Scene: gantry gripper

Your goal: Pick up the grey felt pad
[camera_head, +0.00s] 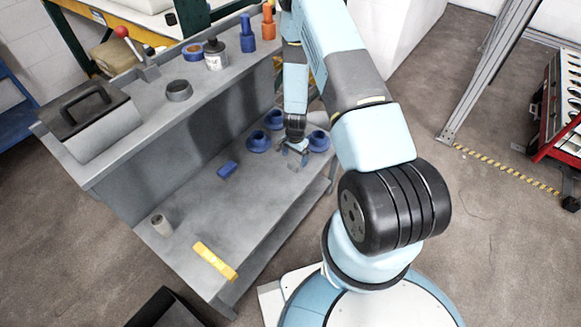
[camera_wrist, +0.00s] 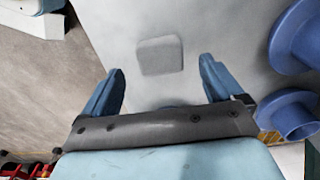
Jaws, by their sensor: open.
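The grey felt pad (camera_wrist: 160,55) is a small rounded square lying flat on the grey shelf (camera_wrist: 215,25), almost the same colour as it. In the wrist view it lies ahead of my gripper (camera_wrist: 161,68), between the lines of the two blue fingers. The fingers are apart with nothing held between them. In the head view my gripper (camera_head: 292,157) hangs low over the right end of the lower shelf, and I cannot clearly make out the pad there.
Blue flanged parts (camera_head: 258,142) stand around my gripper; two also show at the right of the wrist view (camera_wrist: 293,115). A blue block (camera_head: 227,169), a yellow level (camera_head: 215,261) and a beige cup (camera_head: 161,225) sit farther left. The shelf's middle is clear.

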